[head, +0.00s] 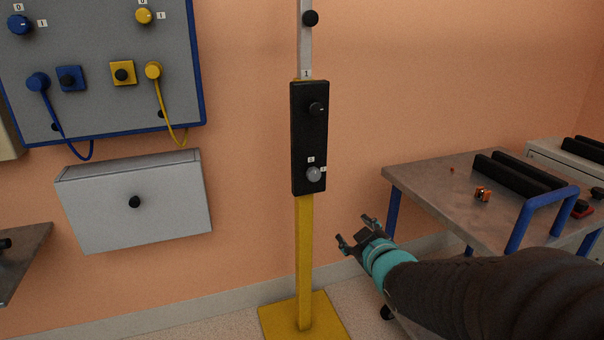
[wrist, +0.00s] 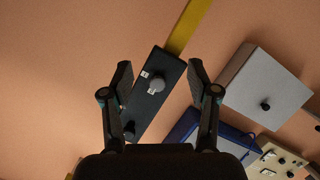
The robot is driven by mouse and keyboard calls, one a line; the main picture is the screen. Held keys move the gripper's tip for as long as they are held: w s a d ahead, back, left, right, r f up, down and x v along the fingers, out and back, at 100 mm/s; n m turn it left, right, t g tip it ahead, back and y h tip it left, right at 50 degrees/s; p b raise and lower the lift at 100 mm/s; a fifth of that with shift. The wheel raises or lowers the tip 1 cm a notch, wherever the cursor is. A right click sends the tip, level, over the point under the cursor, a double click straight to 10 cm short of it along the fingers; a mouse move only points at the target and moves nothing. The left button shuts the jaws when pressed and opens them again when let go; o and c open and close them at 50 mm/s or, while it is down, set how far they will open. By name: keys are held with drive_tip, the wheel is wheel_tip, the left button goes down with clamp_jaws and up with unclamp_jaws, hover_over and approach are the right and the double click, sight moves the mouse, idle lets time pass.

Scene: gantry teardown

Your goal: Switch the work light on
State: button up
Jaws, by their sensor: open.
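A tall black control box (head: 309,140) is mounted on a yellow post (head: 305,245) in front of the wall. Its lower part carries a round grey knob (head: 313,174) with a 0 label above it and another small label at its right. A black knob (head: 317,108) sits higher on the box. I cannot tell the grey knob's setting. My gripper (head: 355,232) is open and empty, below and right of the box. In the wrist view the grey knob (wrist: 156,84) shows between the fingers of my gripper (wrist: 160,77), with no visible contact.
A grey panel (head: 110,90) with blue and yellow plugs and knobs hangs at left above a grey cabinet (head: 140,215). A metal table (head: 430,185) with blue legs stands at right. The post's yellow base (head: 280,318) is on the floor. Open space surrounds the box.

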sight(315, 176)
drive_tip(key=a+r+n+t+y, duration=0.3)
drive_tip(key=r, duration=0.3)
drive_tip(key=p+x, duration=0.2)
drive_tip(key=x, duration=1.2)
drive_tip(key=shift+a+f, duration=0.15)
clamp_jaws()
